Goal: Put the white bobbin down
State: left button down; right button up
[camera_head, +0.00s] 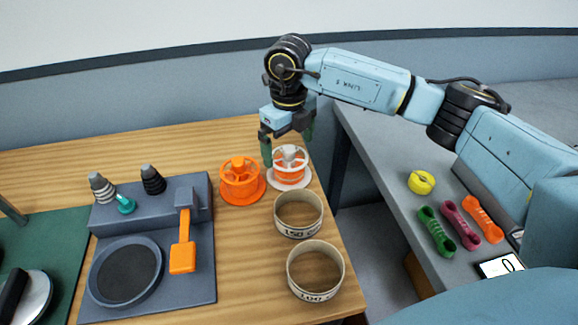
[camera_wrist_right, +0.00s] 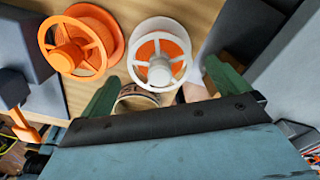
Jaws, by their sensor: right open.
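The white bobbin (camera_head: 290,178), with an orange winding inside its white flanges, stands upright on the wooden table near its right edge. It also shows in the right wrist view (camera_wrist_right: 160,73), between and just beyond the fingers. My right gripper (camera_head: 287,150) is open above it, its green fingers on either side of the bobbin's top. I see no finger closed on the bobbin; whether one touches it is hard to tell. My left gripper is not in view.
An orange bobbin (camera_head: 241,183) stands close on the left. Two cardboard-coloured rings (camera_head: 298,231) (camera_head: 315,289) stand in front. A grey device (camera_head: 205,255) with an orange paddle (camera_head: 182,255) is further left. A grey side table (camera_head: 385,190) holds a yellow roll (camera_head: 421,182) and coloured straps.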

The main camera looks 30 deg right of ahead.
aim_at(289, 159)
notch_tip(289, 159, down, 5)
jog(key=shift+f, duration=0.1)
jog(key=c, duration=1)
jog(key=shift+c, duration=0.6)
